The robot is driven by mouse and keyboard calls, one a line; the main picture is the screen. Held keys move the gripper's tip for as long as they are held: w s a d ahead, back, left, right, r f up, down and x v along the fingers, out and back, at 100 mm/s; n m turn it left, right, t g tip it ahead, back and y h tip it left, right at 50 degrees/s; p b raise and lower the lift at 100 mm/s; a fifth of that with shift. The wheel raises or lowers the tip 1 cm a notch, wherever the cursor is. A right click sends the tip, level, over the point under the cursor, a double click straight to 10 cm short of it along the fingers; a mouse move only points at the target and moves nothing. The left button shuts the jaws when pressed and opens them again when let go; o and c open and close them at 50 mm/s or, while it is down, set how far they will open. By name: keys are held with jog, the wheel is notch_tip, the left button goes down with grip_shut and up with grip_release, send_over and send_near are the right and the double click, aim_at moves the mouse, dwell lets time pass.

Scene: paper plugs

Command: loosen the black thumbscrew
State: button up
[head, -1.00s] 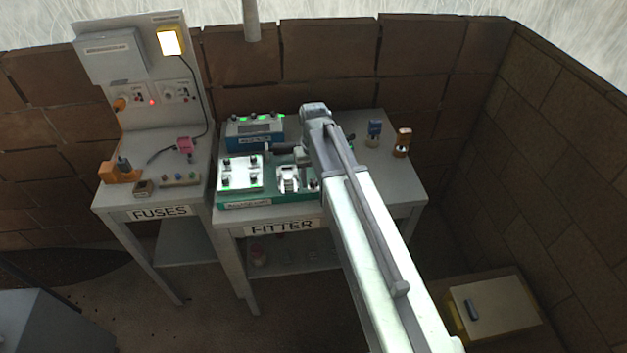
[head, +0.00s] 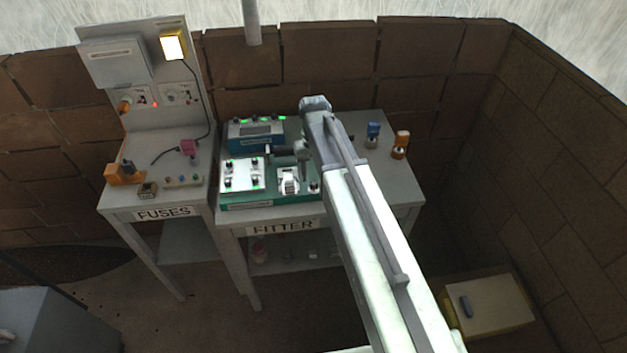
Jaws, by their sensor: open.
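A green fixture (head: 260,202) stands on the table marked FITTER. It carries a bright plate (head: 242,174) with several small black knobs and a white clamp-like block (head: 289,182). A dark knob (head: 314,187) sits just right of this block, close to my arm. I cannot tell for certain which dark knob is the black thumbscrew. My gripper (head: 302,164) is open above the back right of the fixture, behind the white block. It is small, dark and partly hidden by my arm, and I see no contact.
A blue box (head: 256,134) with green lights stands behind the fixture. A blue-topped piece (head: 373,134) and an orange-brown piece (head: 401,145) stand on the right of the FITTER table. The FUSES table (head: 165,197) is at left. The table's right front is clear.

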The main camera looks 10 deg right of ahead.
aim_at(314, 183)
jog(key=m, duration=1.2)
jog(key=shift+f, duration=0.1)
jog(key=shift+f+b, duration=2)
jog(key=shift+b, duration=0.05)
jog(key=shift+r, duration=0.1)
grip_shut()
